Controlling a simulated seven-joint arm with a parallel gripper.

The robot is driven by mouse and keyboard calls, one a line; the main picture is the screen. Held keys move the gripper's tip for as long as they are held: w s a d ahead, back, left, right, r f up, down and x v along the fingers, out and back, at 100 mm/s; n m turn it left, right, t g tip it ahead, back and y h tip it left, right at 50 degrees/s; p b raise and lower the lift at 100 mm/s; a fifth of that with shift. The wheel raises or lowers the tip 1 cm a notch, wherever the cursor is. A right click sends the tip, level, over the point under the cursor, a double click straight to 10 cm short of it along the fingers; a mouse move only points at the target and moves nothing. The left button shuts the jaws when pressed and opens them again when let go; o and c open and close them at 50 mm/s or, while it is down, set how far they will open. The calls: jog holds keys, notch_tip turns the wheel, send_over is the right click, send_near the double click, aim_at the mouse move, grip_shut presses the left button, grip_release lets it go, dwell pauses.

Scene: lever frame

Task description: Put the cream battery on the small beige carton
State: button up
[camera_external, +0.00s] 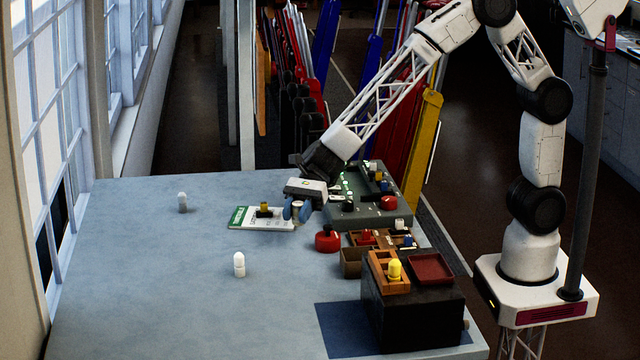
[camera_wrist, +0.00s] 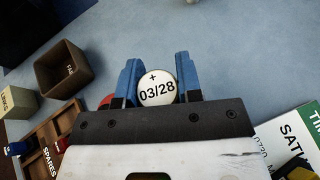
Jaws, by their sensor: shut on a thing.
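My gripper (camera_external: 298,212) has blue fingers, which close on both sides of the cream battery (camera_external: 298,206). In the wrist view my gripper (camera_wrist: 158,82) holds the battery (camera_wrist: 157,88) end-on, with "+" and "03/28" on its round face. The battery looks upright; its height above the table is hard to tell. The small beige carton (camera_wrist: 17,102), marked "LINKS", stands at the left edge of the wrist view, left of the battery and apart from it. I cannot pick out the carton in the external view, where other objects probably hide it.
A wooden "SPARES" tray (camera_wrist: 42,136), a red knob (camera_external: 328,240), a control panel (camera_external: 360,211) and a printed card (camera_external: 245,222) are near. A black block (camera_external: 412,317) is in front. The left table is mostly clear.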

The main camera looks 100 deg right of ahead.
aim_at(297, 205)
notch_tip(297, 205, up, 10)
jog(key=shift+s+f, duration=0.1)
jog(key=shift+f, duration=0.1)
jog(key=s+a+n+g+y, duration=0.1)
jog(key=s+a, duration=0.2)
jog(key=s, duration=0.9)
jog(key=s+a+n+g, duration=0.1)
jog(key=s+a+g, duration=0.1)
jog(key=s, duration=1.1)
jog(key=s+a+n+g+y, duration=0.1)
jog(key=s+a, duration=0.2)
jog(key=s, duration=0.9)
jog(key=f, duration=0.5)
jog(key=shift+d+f, duration=0.25)
jog(key=w+a, duration=0.3)
jog(key=w, duration=0.1)
jog(key=w+a+f, duration=0.1)
jog(key=w+a, duration=0.2)
jog(key=w, duration=0.1)
jog(key=w+a, duration=0.3)
jog(key=w, duration=0.1)
jog(key=shift+w+a+f, duration=0.25)
jog(key=shift+w+a, duration=0.05)
jog(key=shift+w, duration=0.05)
jog(key=shift+h, duration=0.3)
